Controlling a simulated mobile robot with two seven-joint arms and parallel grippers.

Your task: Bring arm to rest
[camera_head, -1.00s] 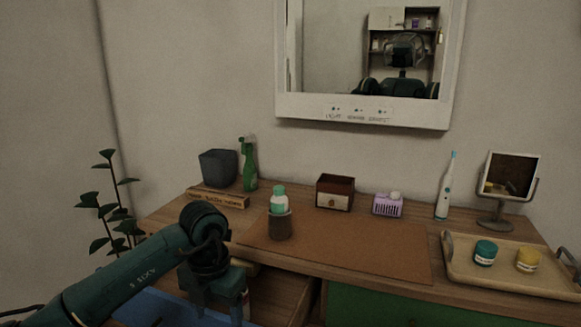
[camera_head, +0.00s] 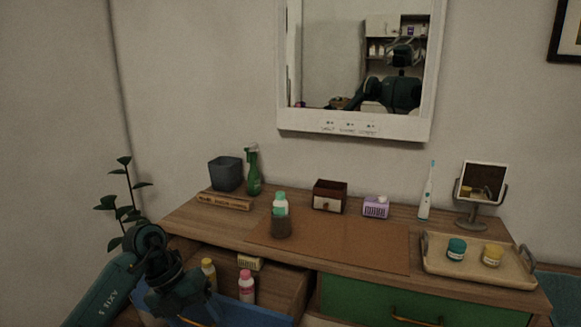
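My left arm comes in from the lower left, and its dark green gripper (camera_head: 180,298) is over the left part of the open drawer (camera_head: 285,285). I cannot make out its fingertips against the dark wrist and the blue drawer front. The drawer holds a pink bottle (camera_head: 247,287), a bottle with a yellow cap (camera_head: 208,270) and a small pale yellow box (camera_head: 250,263). The gripper is left of the pink bottle and close to the yellow-capped one in the picture. My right gripper is out of view.
A plant (camera_head: 122,205) stands left.

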